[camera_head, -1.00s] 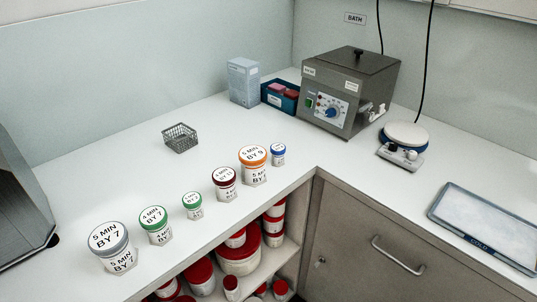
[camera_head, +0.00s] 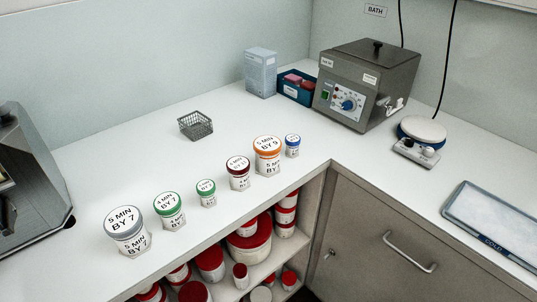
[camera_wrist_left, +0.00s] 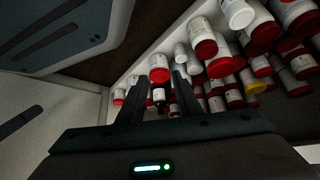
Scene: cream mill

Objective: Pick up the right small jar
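In the head view, a row of white jars stands on the counter. The small jar at the right end (camera_head: 292,146) has a blue lid and stands beside a large orange-lidded jar (camera_head: 267,155). Another small jar (camera_head: 206,194) has a green lid and stands mid-row. Neither gripper shows in the head view. In the left wrist view, my left gripper (camera_wrist_left: 161,80) has its two fingers apart with nothing held between them. Red-lidded jars on a shelf show beyond the fingers. My right gripper is not in view.
A wire basket (camera_head: 196,125) stands behind the row. A grey bath unit (camera_head: 367,87), a blue bin (camera_head: 297,90), a round-topped device (camera_head: 420,137) and a tray (camera_head: 492,222) are farther right. An open shelf with red-lidded jars (camera_head: 249,240) lies below the counter's front edge.

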